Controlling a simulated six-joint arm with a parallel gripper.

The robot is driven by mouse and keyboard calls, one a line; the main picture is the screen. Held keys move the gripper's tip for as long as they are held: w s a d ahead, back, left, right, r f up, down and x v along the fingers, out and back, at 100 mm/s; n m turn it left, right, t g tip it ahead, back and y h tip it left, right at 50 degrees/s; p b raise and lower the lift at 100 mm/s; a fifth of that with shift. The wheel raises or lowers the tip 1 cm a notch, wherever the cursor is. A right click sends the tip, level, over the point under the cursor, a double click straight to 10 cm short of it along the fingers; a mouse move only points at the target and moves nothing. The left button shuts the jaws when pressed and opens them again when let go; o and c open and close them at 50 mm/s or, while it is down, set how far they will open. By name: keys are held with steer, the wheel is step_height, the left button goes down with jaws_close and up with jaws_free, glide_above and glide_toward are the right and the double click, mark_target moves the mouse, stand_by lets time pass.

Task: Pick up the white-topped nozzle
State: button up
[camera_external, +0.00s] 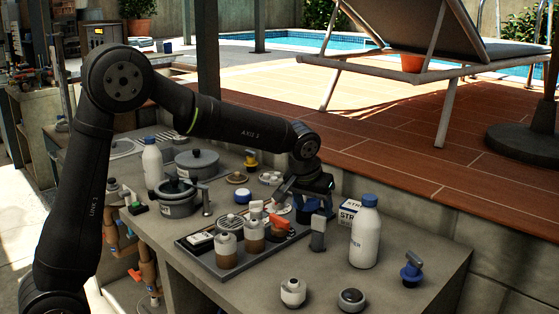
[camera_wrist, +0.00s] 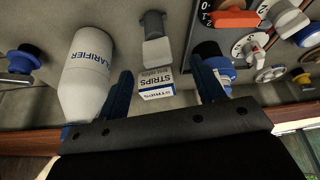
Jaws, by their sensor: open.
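Neither shows clearly in the wrist view. My gripper (camera_wrist: 160,70) is open, its dark blue fingers apart with nothing held. In the external view my gripper (camera_external: 316,192) hangs over the back of the counter, behind and above both fittings. Its fingertips are hard to make out there.
A clarifier bottle (camera_external: 365,235) stands on the right, also in the wrist view (camera_wrist: 88,70). A strips box (camera_wrist: 157,83) shows between my fingers. A grey-handled piece (camera_external: 318,235) stands before it. A tray (camera_external: 225,275) with jars is left; a blue valve (camera_external: 411,270) is right.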

mark_target(319, 216)
steer(key=shift+d+x, duration=0.2)
steer(key=shift+x, duration=2.7)
steer(key=shift+r, duration=0.15)
steer(key=c, duration=1.3)
steer(key=shift+r, duration=0.15)
